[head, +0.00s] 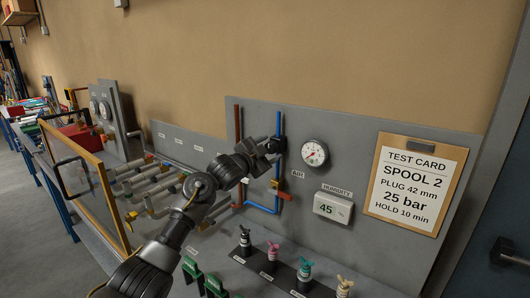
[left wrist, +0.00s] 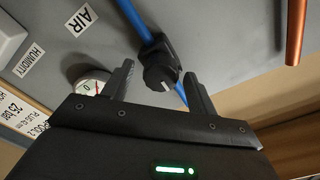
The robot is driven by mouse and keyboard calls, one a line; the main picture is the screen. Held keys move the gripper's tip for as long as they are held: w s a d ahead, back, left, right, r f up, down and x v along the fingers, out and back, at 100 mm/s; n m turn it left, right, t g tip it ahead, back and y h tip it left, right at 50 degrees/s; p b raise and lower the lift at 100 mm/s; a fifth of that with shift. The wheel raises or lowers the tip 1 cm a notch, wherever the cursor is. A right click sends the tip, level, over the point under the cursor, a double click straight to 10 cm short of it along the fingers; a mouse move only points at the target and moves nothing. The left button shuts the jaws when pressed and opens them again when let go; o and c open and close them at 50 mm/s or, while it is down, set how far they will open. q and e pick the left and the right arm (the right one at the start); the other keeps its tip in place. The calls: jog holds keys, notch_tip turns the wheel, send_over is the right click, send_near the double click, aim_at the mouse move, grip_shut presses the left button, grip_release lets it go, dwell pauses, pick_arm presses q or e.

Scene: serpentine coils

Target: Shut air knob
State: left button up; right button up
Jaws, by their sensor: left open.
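The air knob (left wrist: 160,74) is a round black knob with a pale mark, on a blue pipe (left wrist: 135,18) next to the AIR label (left wrist: 82,20). My left gripper (left wrist: 157,72) is open, with one finger on each side of the knob in the left wrist view. I cannot tell whether the fingers touch it. In the head view my left gripper (head: 272,147) is at the blue pipe (head: 278,122) on the grey panel, and it largely hides the knob. My right gripper is not in view.
A round gauge (head: 315,153) is just right of the gripper. A brass valve with a red lever (head: 287,196) is below. A humidity display (head: 332,208) and test card (head: 414,184) are further right. Several small colored-top valves (head: 305,274) stand on the bench below.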

pick_arm(q)
jog(key=b+v, duration=0.3)
jog(key=v, duration=0.7)
jog(key=shift+s+a, duration=0.25)
jog(key=shift+s, duration=0.05)
jog(key=shift+d+f, duration=0.1)
jog(key=shift+f, duration=0.05)
